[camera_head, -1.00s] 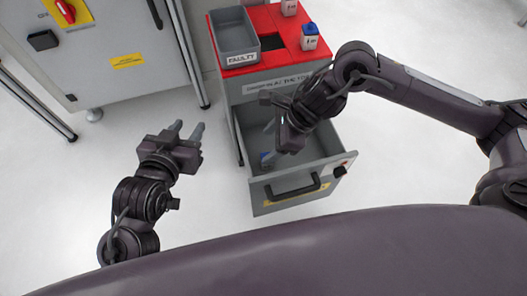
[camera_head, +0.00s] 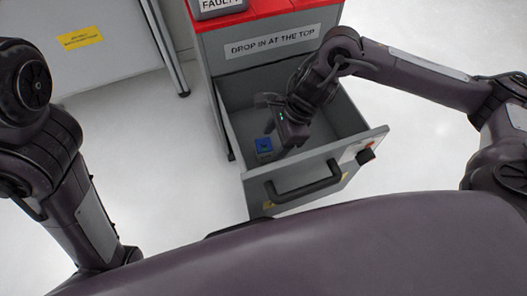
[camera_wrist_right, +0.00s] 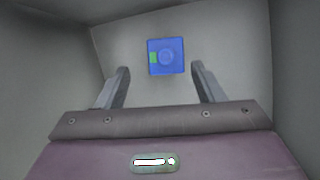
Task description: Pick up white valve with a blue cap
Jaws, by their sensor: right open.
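The valve with a blue cap (camera_head: 263,146) stands in the open grey drawer, near its front left corner. In the right wrist view its square blue cap (camera_wrist_right: 166,57) is seen from above, with a small green patch on its left side. The white body is mostly hidden under the cap. My right gripper (camera_head: 270,126) is inside the drawer, just above and beside the valve. In the right wrist view my right gripper (camera_wrist_right: 160,80) is open and empty, with the cap beyond and between its fingertips. My left gripper is out of the frame; only my left arm shows.
The drawer (camera_head: 353,141) has walls close around my right gripper, and a dark handle (camera_head: 305,182) on its front. The cabinet top is red (camera_head: 270,13), with a grey "FAULTY" bin (camera_head: 220,8) on it.

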